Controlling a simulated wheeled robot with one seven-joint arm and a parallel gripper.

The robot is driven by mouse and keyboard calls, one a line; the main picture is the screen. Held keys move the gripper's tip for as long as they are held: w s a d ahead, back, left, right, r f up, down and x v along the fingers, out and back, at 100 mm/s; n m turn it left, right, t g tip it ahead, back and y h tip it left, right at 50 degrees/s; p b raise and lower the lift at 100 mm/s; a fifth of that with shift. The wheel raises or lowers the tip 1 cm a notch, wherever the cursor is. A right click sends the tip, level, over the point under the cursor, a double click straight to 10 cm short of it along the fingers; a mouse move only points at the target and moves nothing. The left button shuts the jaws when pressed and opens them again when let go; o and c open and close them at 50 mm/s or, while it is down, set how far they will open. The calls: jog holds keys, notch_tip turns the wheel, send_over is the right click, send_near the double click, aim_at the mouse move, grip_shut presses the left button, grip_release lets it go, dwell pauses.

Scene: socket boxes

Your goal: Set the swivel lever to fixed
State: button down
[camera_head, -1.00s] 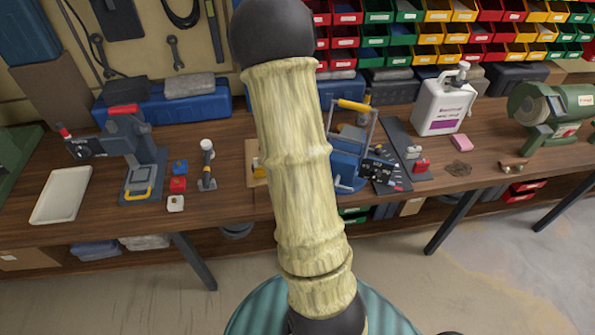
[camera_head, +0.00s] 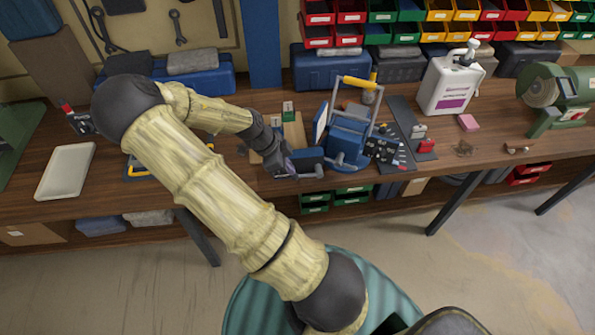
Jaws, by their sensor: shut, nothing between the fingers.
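A blue device (camera_head: 350,133) stands near the middle of the bench in the head view, with a grey frame and a yellow-topped handle (camera_head: 359,83). A dark blue block (camera_head: 308,156) juts from its left side. I cannot make out for certain which part is the swivel lever, nor its setting. My gripper (camera_head: 287,170) is small, dark and shut, with nothing in it. It is at the left of the dark blue block, low near the bench's front edge. I cannot tell whether it touches the block.
A dark control panel (camera_head: 384,150) and a dark plate with red parts (camera_head: 420,146) are right of the device. A white jug (camera_head: 449,82), pink block (camera_head: 468,123) and green grinder (camera_head: 558,98) stand farther right. A white tray (camera_head: 66,171) lies at the left.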

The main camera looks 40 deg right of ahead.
jog(key=w+a+r+h, duration=0.1)
jog(key=h, duration=0.1)
jog(key=w+a+r+h, duration=0.1)
jog(key=w+r, duration=0.1)
jog(key=shift+a+r+h, duration=0.1)
jog(key=shift+r+h, duration=0.1)
jog(key=shift+h, duration=0.2)
jog(key=p, duration=0.3)
send_over(305, 175)
jog(key=a, duration=0.3)
notch_tip(305, 175, down, 7)
jog(key=f, duration=0.2)
jog(key=f+p, duration=0.1)
jog(key=shift+w+d, duration=0.25)
jog(key=shift+w, duration=0.05)
jog(key=shift+w+f, duration=0.1)
jog(key=shift+f, duration=0.5)
jog(key=shift+f, duration=0.15)
